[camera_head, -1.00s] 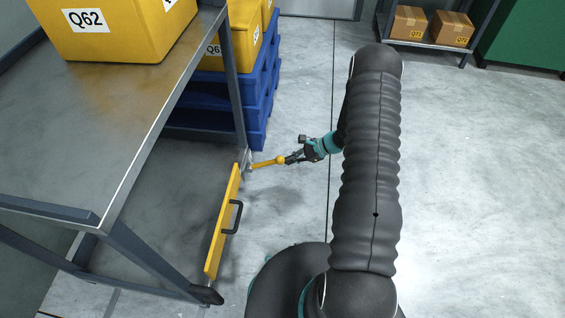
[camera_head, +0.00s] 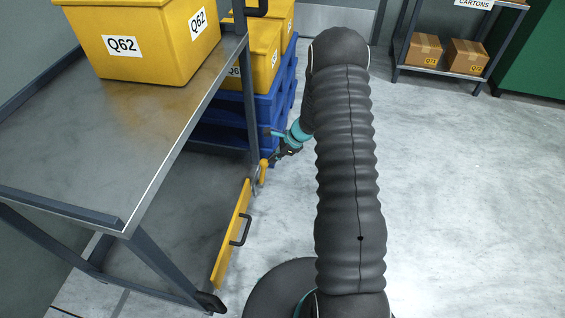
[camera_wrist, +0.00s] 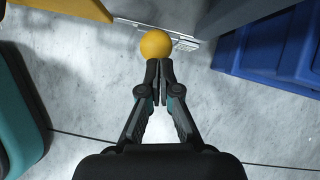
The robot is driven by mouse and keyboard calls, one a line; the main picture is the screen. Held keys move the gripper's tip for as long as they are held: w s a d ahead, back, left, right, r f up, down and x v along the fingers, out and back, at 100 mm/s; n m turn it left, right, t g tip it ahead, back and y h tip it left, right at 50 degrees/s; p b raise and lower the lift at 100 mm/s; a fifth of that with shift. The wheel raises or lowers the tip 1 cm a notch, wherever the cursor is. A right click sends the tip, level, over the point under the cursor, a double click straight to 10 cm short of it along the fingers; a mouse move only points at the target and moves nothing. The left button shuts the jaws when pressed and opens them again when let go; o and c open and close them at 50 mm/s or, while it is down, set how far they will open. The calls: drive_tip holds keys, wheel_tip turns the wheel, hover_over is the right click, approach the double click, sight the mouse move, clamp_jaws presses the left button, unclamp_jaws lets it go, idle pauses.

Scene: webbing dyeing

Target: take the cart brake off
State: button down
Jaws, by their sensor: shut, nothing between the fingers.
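The cart (camera_head: 110,160) stands at the left with a steel top. The tips look close to or against the knob; contact is unclear.
A yellow bar with a black handle (camera_head: 232,235) runs along the cart's low side. Blue pallets (camera_head: 268,110) with yellow bins (camera_head: 263,50) stand behind the cart. A yellow Q62 bin (camera_head: 150,40) sits on top. Floor (camera_head: 440,190) at the right is clear.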

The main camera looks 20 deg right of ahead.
drive_tip(key=shift+w+a+r, duration=0.15)
drive_tip(key=shift+w+a, duration=0.15)
drive_tip(key=shift+a, duration=0.2)
drive_tip(key=shift+w+a+r, duration=0.15)
drive_tip(key=shift+w+a, duration=0.15)
drive_tip(key=shift+a, duration=0.2)
drive_tip(key=shift+a, duration=0.1)
drive_tip(key=shift+d, duration=0.2)
drive_tip(key=d+r+p, duration=0.1)
drive_tip(key=d+r, duration=0.3)
drive_tip(key=r, duration=0.7)
drive_tip(key=shift+s, duration=0.2)
drive_tip(key=shift+d, duration=0.1)
